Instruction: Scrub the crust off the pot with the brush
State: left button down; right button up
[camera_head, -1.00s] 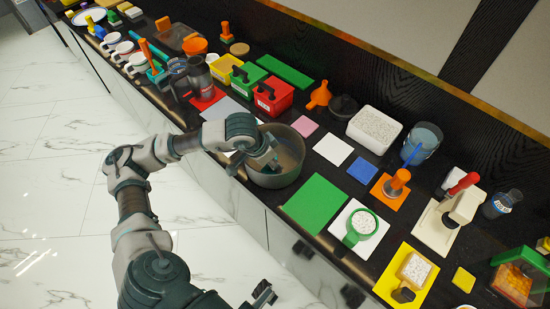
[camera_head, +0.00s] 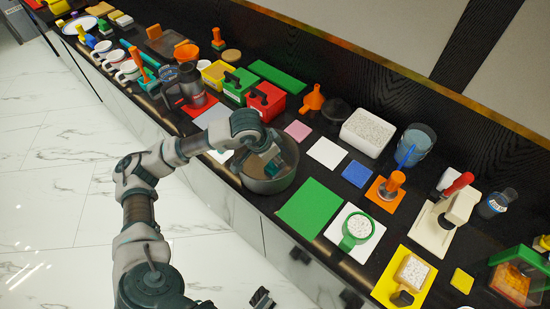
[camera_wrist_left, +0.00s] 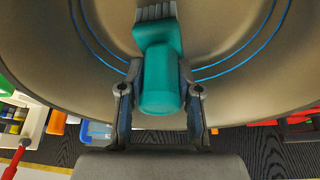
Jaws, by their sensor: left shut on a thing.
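The grey pot (camera_head: 270,178) stands on the dark counter in the middle of the head view. Its brownish inside, with blue rings, fills the upper wrist view (camera_wrist_left: 235,70). The brush has a teal handle (camera_wrist_left: 162,82) and grey bristles (camera_wrist_left: 155,12) that point into the pot. My left gripper (camera_wrist_left: 160,97) is shut on the brush handle; in the head view it (camera_head: 272,158) is over the pot opening. I cannot tell whether the bristles touch the pot. A dark piece at the bottom edge (camera_head: 262,298) looks like my right gripper, mostly cut off.
A green mat (camera_head: 310,208) lies close to the pot on its right. The red box (camera_head: 266,100) and green box (camera_head: 240,85) stand behind it. The grey jug (camera_head: 190,85) is to the left. The counter is crowded on both sides.

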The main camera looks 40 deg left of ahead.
aim_at(270, 171)
pick_arm(q)
jog(key=shift+s+f, duration=0.1)
jog(key=shift+s, duration=0.05)
jog(key=shift+s+a, duration=0.15)
jog(key=shift+s, duration=1.7)
jog(key=shift+w+b, duration=0.55)
jog(key=shift+w, duration=1.4)
jog(key=shift+s+f, duration=0.1)
jog(key=shift+s, duration=1.85)
